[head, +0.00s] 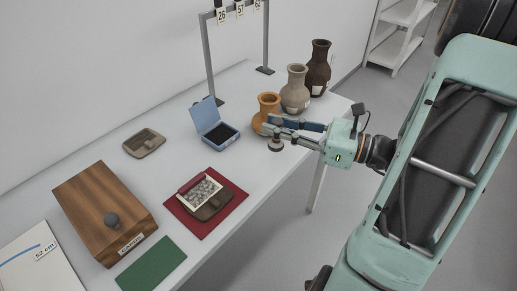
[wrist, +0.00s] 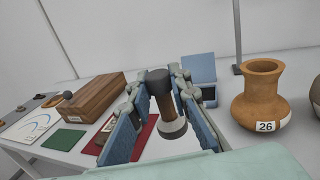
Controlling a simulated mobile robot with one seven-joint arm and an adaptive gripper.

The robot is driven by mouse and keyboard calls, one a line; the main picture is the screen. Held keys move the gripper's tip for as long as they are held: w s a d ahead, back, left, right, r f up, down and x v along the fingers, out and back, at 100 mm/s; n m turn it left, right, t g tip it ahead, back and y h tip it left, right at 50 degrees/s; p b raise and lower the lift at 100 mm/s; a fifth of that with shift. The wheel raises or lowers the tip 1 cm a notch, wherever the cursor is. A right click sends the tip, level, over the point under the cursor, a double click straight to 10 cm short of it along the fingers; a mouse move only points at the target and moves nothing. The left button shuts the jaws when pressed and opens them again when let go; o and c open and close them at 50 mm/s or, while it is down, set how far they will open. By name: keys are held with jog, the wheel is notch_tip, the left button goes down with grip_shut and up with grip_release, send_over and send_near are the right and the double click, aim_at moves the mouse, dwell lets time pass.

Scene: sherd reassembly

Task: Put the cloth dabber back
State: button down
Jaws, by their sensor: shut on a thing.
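My gripper (head: 292,132) is shut on the cloth dabber, holding it upright above the table's front edge. In the wrist view the dabber (wrist: 162,100) has a dark top, a brown handle and a wide grey pad at the bottom, between the blue fingers of my gripper (wrist: 160,108). In the head view only its grey pad (head: 276,145) shows clearly below the fingers. The dabber appears clear of the table. An open blue box (head: 215,133) with a dark inside stands left of the gripper; it also shows behind the fingers in the wrist view (wrist: 199,70).
The orange jar (head: 268,106) labelled 26 stands close behind my gripper, with a grey-brown jar (head: 296,90) and a dark jar (head: 318,68) beyond. A red mat (head: 226,217) bears a tray of pale pieces. A wooden box (head: 92,203), green mat (head: 152,265) and brown dish (head: 144,143) lie left.

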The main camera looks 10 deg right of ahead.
jog(key=shift+w+a+f+b, duration=0.55)
jog(key=shift+w+f, duration=0.25)
jog(key=shift+f, duration=0.75)
jog(key=shift+w+a+f+b, duration=0.55)
jog(key=shift+w+f, duration=0.3)
jog(key=shift+f, duration=0.7)
jog(key=shift+w+a+f+b, duration=0.5)
jog(key=shift+w+f, duration=0.3)
jog(key=shift+f, duration=0.75)
jog(key=shift+f, duration=0.1)
jog(key=c, duration=1.8)
grip_release()
jog(key=shift+r, duration=0.2)
jog(key=p+v, duration=0.2)
jog(key=v, duration=1)
